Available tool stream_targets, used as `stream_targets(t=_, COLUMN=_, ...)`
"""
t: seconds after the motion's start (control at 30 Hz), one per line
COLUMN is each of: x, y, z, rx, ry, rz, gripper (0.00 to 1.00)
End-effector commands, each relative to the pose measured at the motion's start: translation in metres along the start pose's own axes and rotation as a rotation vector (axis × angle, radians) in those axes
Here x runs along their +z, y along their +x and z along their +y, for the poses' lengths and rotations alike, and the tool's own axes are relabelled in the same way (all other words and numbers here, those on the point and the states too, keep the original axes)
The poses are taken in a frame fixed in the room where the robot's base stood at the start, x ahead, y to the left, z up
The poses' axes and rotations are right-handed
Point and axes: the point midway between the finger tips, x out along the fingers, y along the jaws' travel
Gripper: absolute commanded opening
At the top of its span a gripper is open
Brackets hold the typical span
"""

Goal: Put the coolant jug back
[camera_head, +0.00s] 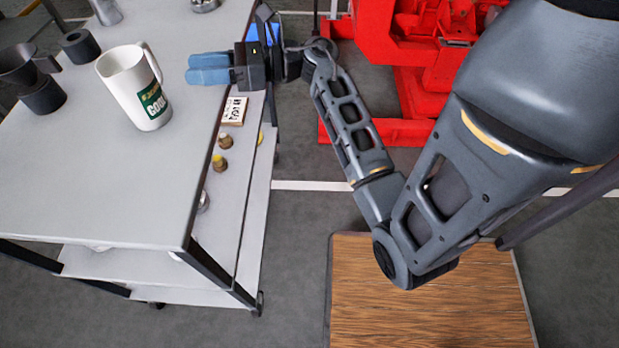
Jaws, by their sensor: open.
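The coolant jug (136,88) is a white jug with a handle and a green label. It stands upright on the top of the grey cart (95,190). My gripper (190,69) has blue fingertips and points left, just right of the jug's handle. It is apart from the jug and looks empty. The gap between its fingers is hard to see from this angle.
A dark funnel (18,66) and dark cylindrical holders (80,46) stand left of the jug. A metal can (105,11) is behind it. Small bottles (220,163) sit on a lower shelf. A red machine (400,60) is at the back; a wooden board (430,310) lies in front.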

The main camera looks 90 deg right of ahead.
Motion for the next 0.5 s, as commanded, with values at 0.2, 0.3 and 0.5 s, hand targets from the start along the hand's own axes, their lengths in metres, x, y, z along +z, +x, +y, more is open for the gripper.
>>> stream_targets(t=0.2, x=-0.006, y=0.014, z=0.108, rx=0.108, ry=0.493, rz=-0.203, gripper=0.43)
stream_targets(t=0.3, x=-0.003, y=0.007, z=0.149, rx=0.144, ry=0.773, rz=-0.280, gripper=0.43)
stream_targets(t=0.5, x=-0.002, y=-0.022, z=0.207, rx=0.159, ry=1.384, rz=-0.374, gripper=0.43)
